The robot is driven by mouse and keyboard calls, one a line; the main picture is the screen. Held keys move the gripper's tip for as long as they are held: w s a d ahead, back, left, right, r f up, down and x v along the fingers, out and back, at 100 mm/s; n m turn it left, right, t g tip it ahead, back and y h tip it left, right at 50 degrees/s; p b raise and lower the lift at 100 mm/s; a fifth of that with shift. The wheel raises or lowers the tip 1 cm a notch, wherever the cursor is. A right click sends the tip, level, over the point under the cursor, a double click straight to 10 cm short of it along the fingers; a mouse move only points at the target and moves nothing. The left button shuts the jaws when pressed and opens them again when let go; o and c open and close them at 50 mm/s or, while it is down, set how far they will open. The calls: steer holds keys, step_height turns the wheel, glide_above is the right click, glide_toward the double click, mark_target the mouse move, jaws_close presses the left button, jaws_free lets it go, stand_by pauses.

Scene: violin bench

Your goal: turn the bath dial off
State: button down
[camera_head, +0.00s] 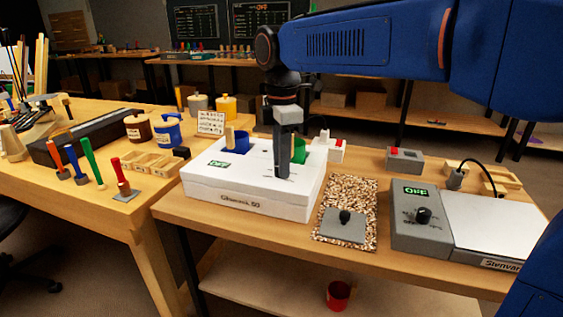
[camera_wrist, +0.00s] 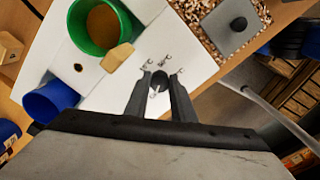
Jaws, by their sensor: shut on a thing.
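The white bath (camera_head: 215,190) is a low box on the bench, with a blue pot (camera_head: 238,143) and a green pot (camera_head: 299,152) set in its top. A small green display (camera_head: 219,164) is on the bath's top; its text is too small to read surely. My gripper (camera_head: 283,173) points straight down over the bath's top and hides the dial in the head view. In the wrist view the dark bath dial (camera_wrist: 158,79) sits between my fingertips (camera_wrist: 158,85), with small marks around it. The fingers are shut on it.
The green pot (camera_wrist: 103,22) stands close to my fingers in the wrist view. Right of the bath are a speckled mat (camera_head: 327,224) with a grey knobbed plate (camera_head: 345,226) and a grey dial box (camera_head: 407,240) showing OFF. Tools and jars stand on the left bench.

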steer(key=shift+r+n, duration=0.1)
steer(key=shift+n, duration=0.6)
steer(key=c, duration=1.5)
jaws_free()
step_height(320, 180, up, 17)
steer(key=shift+r, duration=0.15)
